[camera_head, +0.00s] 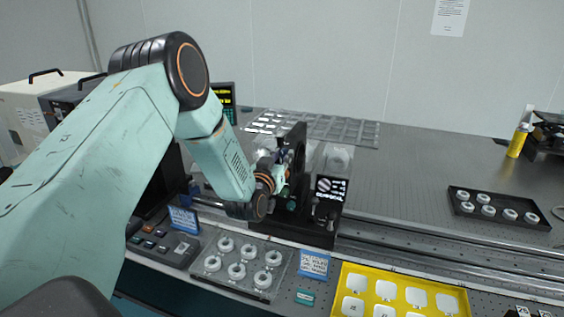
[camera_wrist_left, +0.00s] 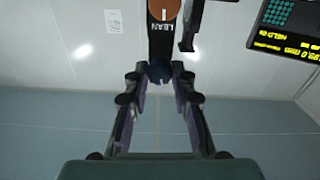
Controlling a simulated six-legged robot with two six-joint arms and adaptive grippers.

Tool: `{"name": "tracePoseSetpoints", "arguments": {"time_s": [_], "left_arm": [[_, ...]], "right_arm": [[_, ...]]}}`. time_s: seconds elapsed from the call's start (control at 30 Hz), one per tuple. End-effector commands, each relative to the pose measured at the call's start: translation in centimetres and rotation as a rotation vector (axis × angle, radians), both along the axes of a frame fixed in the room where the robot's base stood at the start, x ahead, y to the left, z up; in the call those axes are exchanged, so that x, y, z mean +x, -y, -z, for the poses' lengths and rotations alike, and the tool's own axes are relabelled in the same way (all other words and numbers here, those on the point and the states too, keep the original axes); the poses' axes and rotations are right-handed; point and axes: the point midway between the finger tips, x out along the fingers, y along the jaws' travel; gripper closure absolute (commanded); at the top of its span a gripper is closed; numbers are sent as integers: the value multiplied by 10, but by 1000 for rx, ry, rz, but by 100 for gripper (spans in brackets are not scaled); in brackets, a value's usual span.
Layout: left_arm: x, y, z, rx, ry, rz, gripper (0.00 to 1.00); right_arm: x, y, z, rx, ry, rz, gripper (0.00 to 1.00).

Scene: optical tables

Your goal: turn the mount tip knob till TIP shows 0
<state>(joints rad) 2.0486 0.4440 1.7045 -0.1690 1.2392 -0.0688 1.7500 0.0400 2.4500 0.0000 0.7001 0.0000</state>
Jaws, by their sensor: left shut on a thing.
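My left gripper (camera_wrist_left: 160,85) is shut on a small dark knob (camera_wrist_left: 159,71) at the end of a black part marked LEAN in the left wrist view. An orange-brown round piece (camera_wrist_left: 165,8) shows above that marking. In the head view my left gripper (camera_head: 284,176) reaches the black upright mount (camera_head: 298,145), and the arm hides much of the contact. A small black screen (camera_head: 331,188) with white marks stands at the mount's right; its text is too small to read. I cannot make out a TIP value. My right gripper is not in view.
A display with yellow figures (camera_wrist_left: 290,38) is at the wrist view's upper right. In the head view, a clear tray of white rings (camera_head: 240,267), a yellow tray (camera_head: 400,283) and a blue card (camera_head: 314,264) lie in front. A black tray (camera_head: 498,208) is at right. The table's back right is mostly free.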

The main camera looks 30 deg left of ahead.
Motion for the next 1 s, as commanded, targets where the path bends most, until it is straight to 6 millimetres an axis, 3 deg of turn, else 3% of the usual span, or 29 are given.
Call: {"name": "tracePoseSetpoints", "arguments": {"time_s": [0.6, 1.0], "left_arm": [[-1, 0, 4, -537, 127, 0, 100], [-1, 0, 3, -721, 170, -1, 100]], "right_arm": [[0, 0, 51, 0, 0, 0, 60], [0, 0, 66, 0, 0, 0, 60]]}}
